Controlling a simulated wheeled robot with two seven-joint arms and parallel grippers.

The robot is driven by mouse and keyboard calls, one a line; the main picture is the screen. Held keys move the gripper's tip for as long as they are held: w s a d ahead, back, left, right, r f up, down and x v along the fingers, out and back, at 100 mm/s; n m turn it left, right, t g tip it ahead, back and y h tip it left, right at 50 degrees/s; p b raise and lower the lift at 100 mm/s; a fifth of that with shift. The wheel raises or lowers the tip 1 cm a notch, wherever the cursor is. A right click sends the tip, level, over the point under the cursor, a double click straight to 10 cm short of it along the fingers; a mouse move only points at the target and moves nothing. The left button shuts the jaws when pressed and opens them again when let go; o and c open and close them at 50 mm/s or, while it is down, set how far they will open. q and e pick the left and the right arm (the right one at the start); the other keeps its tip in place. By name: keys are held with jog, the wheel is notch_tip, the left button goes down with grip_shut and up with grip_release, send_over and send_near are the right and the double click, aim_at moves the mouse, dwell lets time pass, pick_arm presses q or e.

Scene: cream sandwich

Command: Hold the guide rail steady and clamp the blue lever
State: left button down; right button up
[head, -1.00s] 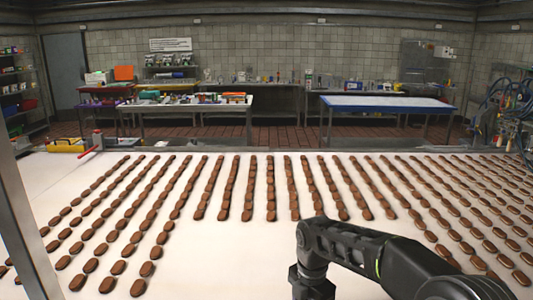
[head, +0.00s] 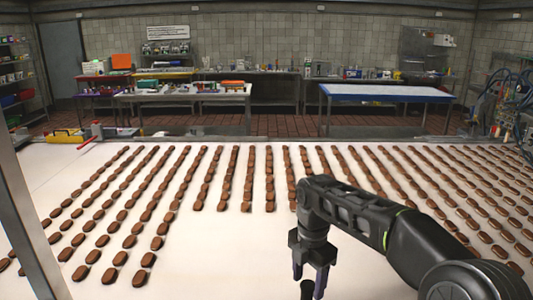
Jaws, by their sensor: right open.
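My right gripper (head: 308,276) hangs fingers-down at the bottom centre of the head view, over the near part of the white belt. Its two fingers are apart, and a small dark rounded thing (head: 307,290) shows between them at the frame's bottom edge. I cannot tell what it is, since most of it is cut off. No blue lever can be made out, and no part is clearly the guide rail. My left gripper is not in view.
Long rows of brown biscuits (head: 248,185) cover much of the white belt (head: 225,255). A grey metal post (head: 30,225) stands at the left. A red lever (head: 90,139) sits at the belt's far left edge. Tables (head: 385,92) stand behind; bare belt lies around my gripper.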

aim_at(307, 296)
jog(key=o, duration=0.5)
jog(key=shift+o, duration=0.2)
jog(key=shift+f, duration=0.15)
notch_tip(307, 296, down, 5)
jog(key=shift+f, duration=0.15)
notch_tip(307, 296, down, 3)
jog(key=shift+r+b, duration=0.1)
jog(key=shift+b, duration=1)
jog(key=shift+f, duration=0.4)
jog(key=shift+s, duration=0.1)
